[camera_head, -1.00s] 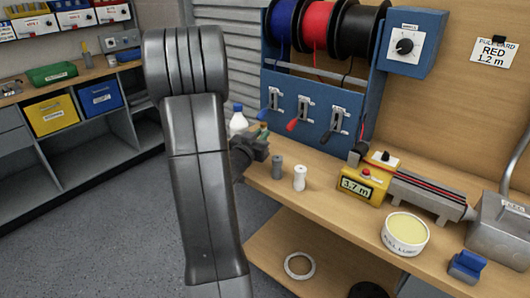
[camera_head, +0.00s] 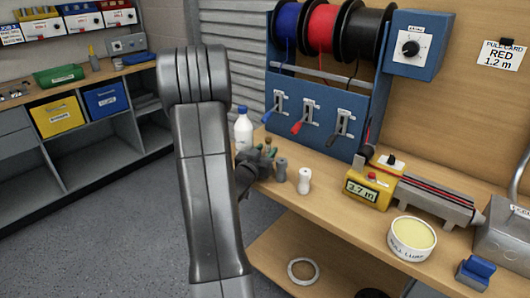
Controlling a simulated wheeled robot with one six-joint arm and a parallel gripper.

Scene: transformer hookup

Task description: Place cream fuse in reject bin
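A small cream-white cylindrical piece (camera_head: 304,181) stands upright on the wooden bench near its left front edge. It may be the cream fuse, but I cannot be sure. A similar grey piece (camera_head: 281,170) stands just left of it. My gripper (camera_head: 264,158) is at the bench's left end, left of the grey piece and partly hidden behind my arm. Its fingers are too small and dark to tell whether they hold anything. A yellow bin (camera_head: 58,116) and a blue bin (camera_head: 104,99) sit in the left shelving. Their labels are unreadable, so I cannot tell which bin is for rejects.
A white bottle (camera_head: 243,128) and small greenish and brown items (camera_head: 268,146) are near my gripper. A yellow meter (camera_head: 368,190), a round tub (camera_head: 411,239) and a blue block (camera_head: 475,272) stand farther right. Open grey floor (camera_head: 110,230) lies between the shelving and bench.

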